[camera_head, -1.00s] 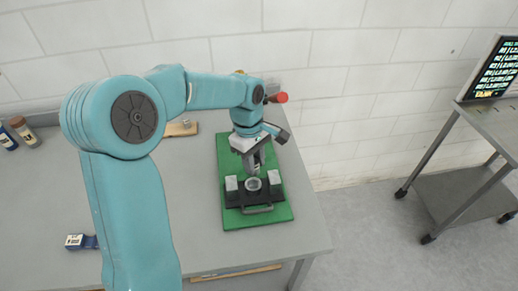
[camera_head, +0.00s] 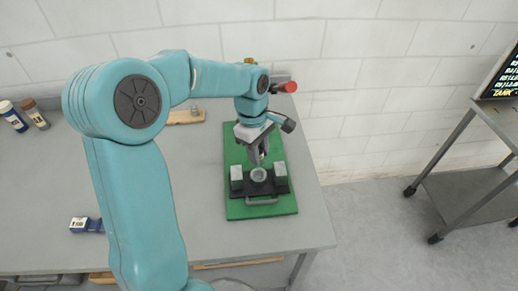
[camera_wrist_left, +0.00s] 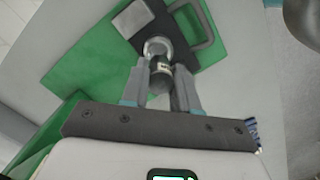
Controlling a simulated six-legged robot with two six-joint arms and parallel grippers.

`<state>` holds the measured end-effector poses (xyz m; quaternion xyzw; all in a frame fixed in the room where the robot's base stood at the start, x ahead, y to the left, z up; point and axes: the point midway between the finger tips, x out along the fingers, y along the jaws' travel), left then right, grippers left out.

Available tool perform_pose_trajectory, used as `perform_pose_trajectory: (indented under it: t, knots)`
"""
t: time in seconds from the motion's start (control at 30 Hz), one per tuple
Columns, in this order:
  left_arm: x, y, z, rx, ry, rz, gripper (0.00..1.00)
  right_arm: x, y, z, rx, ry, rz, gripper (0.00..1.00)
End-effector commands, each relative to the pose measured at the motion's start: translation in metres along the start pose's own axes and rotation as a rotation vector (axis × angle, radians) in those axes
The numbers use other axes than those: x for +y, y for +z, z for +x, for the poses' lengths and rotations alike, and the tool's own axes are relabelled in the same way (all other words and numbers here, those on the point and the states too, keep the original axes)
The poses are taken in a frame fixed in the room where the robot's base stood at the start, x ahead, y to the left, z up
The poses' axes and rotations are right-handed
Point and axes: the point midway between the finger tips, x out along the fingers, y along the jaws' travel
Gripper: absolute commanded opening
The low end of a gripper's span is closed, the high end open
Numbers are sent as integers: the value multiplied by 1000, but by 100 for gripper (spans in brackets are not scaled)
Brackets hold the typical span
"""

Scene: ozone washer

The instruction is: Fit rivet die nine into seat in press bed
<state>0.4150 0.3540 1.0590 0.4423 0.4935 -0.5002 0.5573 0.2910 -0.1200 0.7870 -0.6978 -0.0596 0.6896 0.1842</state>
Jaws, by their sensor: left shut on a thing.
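My left gripper (camera_head: 257,156) reaches down over the black press bed (camera_head: 265,200) on a green mat (camera_head: 236,208). In the left wrist view its fingers (camera_wrist_left: 162,86) are shut on rivet die nine (camera_wrist_left: 160,70), a small dark cylinder with a pale label. The seat appears as a pale round ring (camera_head: 258,175) between two grey blocks; it shows in the left wrist view (camera_wrist_left: 157,46) just beyond the die's end. The die looks close to the ring and roughly in line with it. I cannot tell whether they touch. My right gripper is not in view.
Grey blocks (camera_head: 236,174) and (camera_head: 280,172) flank the seat, and a handle (camera_head: 262,202) is at the bed's front. A cart (camera_head: 470,195) stands right.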

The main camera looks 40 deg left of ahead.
Motion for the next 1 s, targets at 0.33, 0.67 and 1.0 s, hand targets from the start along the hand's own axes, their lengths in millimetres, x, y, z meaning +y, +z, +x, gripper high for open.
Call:
perform_pose_trajectory:
  t: [0.33, 0.67, 1.0]
  knots:
    - [1, -5, 38, 0, 1, 0, 0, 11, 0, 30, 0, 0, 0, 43]
    - [2, -5, 43, 0, 1, 0, 0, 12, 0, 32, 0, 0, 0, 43]
    - [2, -5, 43, 0, 1, 0, 0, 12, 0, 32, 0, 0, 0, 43]
